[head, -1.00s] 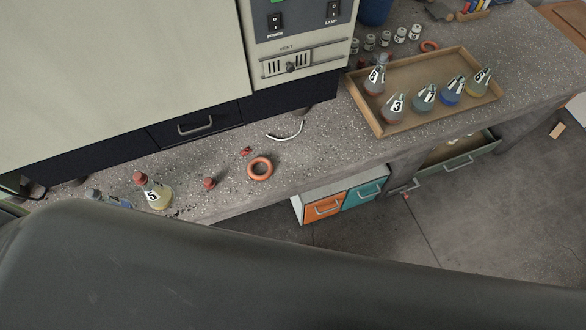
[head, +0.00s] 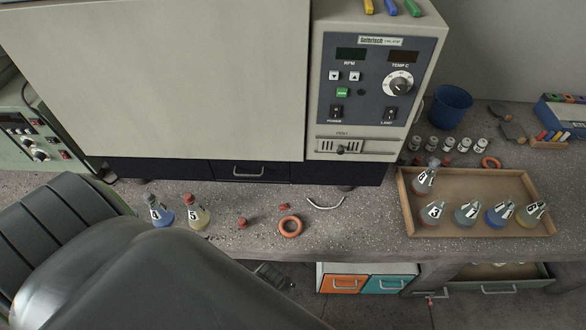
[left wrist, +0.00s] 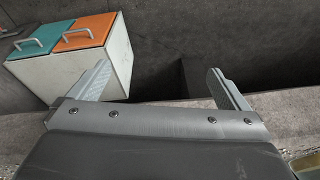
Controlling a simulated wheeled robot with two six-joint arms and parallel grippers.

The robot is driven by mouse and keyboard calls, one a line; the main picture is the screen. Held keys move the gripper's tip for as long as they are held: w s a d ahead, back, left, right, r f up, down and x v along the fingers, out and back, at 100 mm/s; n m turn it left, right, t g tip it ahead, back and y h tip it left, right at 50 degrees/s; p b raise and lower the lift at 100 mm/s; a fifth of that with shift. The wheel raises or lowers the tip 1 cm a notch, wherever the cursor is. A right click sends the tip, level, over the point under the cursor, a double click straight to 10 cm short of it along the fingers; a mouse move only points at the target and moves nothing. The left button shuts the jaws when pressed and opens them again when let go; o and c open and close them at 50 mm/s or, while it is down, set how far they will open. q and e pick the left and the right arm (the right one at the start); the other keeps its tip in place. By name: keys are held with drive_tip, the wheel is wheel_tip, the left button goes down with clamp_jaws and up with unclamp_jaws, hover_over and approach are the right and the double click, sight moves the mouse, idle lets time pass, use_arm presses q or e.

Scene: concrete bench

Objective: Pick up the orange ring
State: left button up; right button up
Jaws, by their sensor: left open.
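An orange ring (head: 281,229) lies flat on the grey bench in the head view, in front of the large machine. A second, similar orange-red ring (head: 484,162) lies farther right, behind the wooden tray. My left arm covers the lower left of the head view and hides most of its gripper. In the left wrist view my left gripper (left wrist: 160,70) is open and empty, with its fingers over the floor beside the bench edge. The ring does not show in the left wrist view. My right gripper is not in view.
Small red stoppers (head: 242,223) and a white curved piece (head: 325,205) lie near the ring. A blue flask (head: 158,212) and a yellow flask (head: 196,214) stand left. A wooden tray (head: 405,205) holds several flasks. An orange-and-teal drawer unit (left wrist: 62,70) stands below the bench.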

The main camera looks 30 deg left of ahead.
use_arm(q)
drive_tip(key=w+d+r+n+y+p, duration=0.15)
drive_tip(key=w+r, duration=0.25)
drive_tip(key=r, duration=0.4)
drive_tip(key=w+r+n+p, duration=0.2)
drive_tip(key=w+r+p, duration=0.15)
drive_tip(key=r, duration=0.45)
drive_tip(key=w+r+n+p, duration=0.1)
drive_tip(key=w+r+n, duration=0.1)
drive_tip(key=w+r, duration=0.45)
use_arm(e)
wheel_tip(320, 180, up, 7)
use_arm(q)
drive_tip(key=b, duration=0.7)
approach(290, 226)
drive_tip(key=shift+d+f+n+t+y+b, duration=0.3)
drive_tip(key=shift+d+f+b, duration=0.1)
drive_tip(key=shift+f+b, duration=0.35)
drive_tip(key=b+x, duration=0.1)
drive_tip(key=b, duration=0.1)
drive_tip(key=b+x, duration=0.3)
drive_tip(key=x, duration=0.1)
drive_tip(key=shift+a+b, duration=0.35)
drive_tip(key=shift+b, duration=0.05)
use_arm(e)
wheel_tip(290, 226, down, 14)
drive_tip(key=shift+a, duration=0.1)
use_arm(q)
drive_tip(key=c, duration=1.2)
